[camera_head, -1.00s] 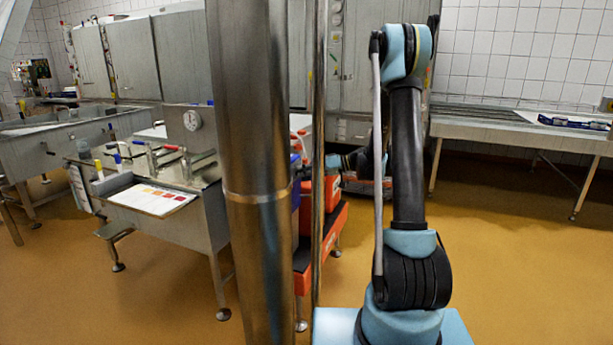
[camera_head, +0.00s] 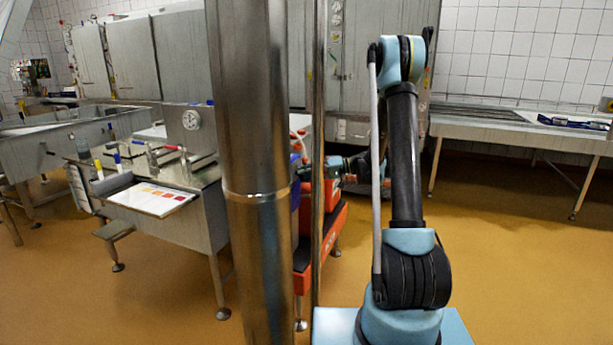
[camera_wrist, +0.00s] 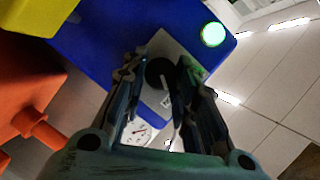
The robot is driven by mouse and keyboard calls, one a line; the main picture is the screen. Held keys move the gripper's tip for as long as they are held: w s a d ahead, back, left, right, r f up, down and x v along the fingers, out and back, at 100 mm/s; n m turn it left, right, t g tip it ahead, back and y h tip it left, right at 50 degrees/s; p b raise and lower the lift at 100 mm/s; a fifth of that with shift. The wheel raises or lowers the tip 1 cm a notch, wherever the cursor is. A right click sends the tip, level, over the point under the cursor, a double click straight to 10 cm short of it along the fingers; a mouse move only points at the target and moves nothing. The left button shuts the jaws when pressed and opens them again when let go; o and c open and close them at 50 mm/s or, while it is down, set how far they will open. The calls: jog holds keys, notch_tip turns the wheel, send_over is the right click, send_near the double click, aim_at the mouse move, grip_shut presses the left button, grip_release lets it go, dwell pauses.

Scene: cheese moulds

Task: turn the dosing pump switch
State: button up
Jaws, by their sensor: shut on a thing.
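The dosing pump (camera_wrist: 95,40) is a blue box in the wrist view, with a grey plate (camera_wrist: 180,46) on its face. A round black switch knob (camera_wrist: 158,72) sits on this plate. A lit round green lamp (camera_wrist: 213,34) is near the box's corner. My gripper (camera_wrist: 162,76) has its two fingers on either side of the knob, shut on it. The fingers hide part of the plate, and the knob's pointer direction is not clear. In the head view, the blue pump (camera_head: 295,184) is largely hidden behind a steel post.
An orange body (camera_wrist: 35,95) with a yellow part (camera_wrist: 30,15) adjoins the pump. A steel post (camera_head: 250,180) blocks much of the head view. A steel bench with a colour chart (camera_head: 152,199) stands left, and a long table (camera_head: 500,128) right. Yellow floor between is open.

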jog(key=shift+w+d, duration=0.1)
jog(key=shift+w, duration=0.05)
jog(key=o, duration=1)
jog(key=shift+f, duration=0.1)
jog(key=shift+o, duration=0.2)
jog(key=d+r, duration=0.2)
jog(key=d, duration=0.9)
jog(key=shift+d, duration=0.4)
jog(key=shift+r, duration=0.1)
